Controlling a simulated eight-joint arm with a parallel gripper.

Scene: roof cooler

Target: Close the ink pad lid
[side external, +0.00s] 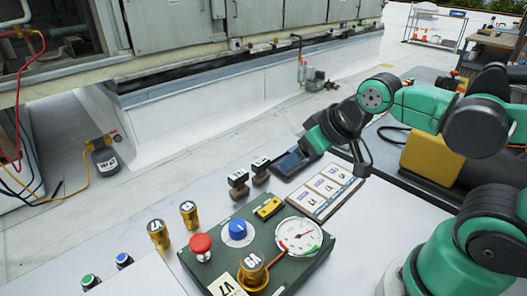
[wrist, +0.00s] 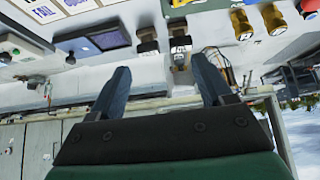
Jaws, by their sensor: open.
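The ink pad (side external: 292,164) is a dark, flat case on the pale table, just below my gripper in the side external view. In the wrist view the ink pad (wrist: 98,41) shows a blue-purple face in a dark frame, up and left of the fingers. The face is uncovered; which part is the lid is hard to tell. My gripper (side external: 304,150) has a green body and hangs close over the far end of the pad. Its two fingers stand apart and empty in the wrist view (wrist: 160,66).
Two dark stamps (side external: 238,184) stand left of the pad. A card with several labels (side external: 326,191) lies right of it. A green control box (side external: 257,245) with a red button, blue knob and gauge is in front. Brass weights (side external: 158,234) stand at the left.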

